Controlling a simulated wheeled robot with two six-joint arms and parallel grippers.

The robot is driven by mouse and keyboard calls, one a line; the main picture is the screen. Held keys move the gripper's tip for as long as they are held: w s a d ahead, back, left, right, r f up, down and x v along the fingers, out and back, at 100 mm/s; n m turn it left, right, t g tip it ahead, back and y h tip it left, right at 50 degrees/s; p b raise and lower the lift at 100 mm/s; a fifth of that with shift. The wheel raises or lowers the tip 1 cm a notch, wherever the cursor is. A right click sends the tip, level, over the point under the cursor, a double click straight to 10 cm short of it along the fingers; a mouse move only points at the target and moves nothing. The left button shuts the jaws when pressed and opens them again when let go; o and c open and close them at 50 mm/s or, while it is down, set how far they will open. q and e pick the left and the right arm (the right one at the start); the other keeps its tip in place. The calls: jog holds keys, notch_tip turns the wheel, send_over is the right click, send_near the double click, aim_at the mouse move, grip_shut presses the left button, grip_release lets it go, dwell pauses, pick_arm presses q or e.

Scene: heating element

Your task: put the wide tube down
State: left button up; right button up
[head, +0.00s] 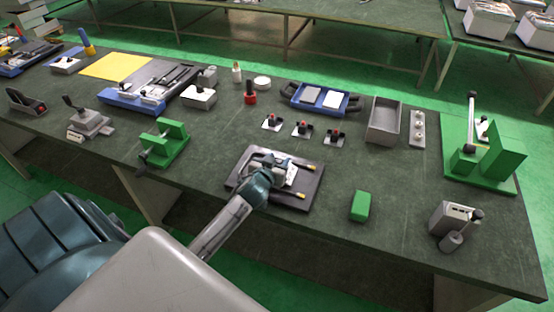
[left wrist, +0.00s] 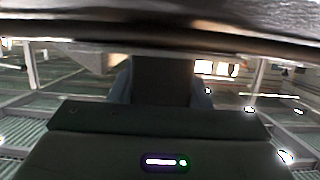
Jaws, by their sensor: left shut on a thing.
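My left gripper (head: 283,168) comes in from the lower left in the head view and is over the dark flat tray (head: 310,201) at the middle front of the bench. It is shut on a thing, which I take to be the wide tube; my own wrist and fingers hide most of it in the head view. A long grey, blurred band (left wrist: 160,30) crosses the top of the left wrist view, close to the camera; I cannot tell for sure whether it is the tube. Whether the held thing touches the tray cannot be told. My right gripper is in neither view.
Two yellow-tipped tools (head: 297,195) lie on the tray. A green block (head: 360,206) stands to its right, a green clamp fixture (head: 163,144) to its left. Several small red-topped parts (head: 302,128) are behind it. A grey open box (head: 384,122) stands farther back. Bare bench lies around the green block.

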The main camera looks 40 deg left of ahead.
pick_arm(q)
jog(key=o, duration=0.8)
jog(key=shift+f, duration=0.15)
jog(key=o, duration=0.5)
jog(key=shift+c, duration=0.2)
jog(key=shift+r, duration=0.2)
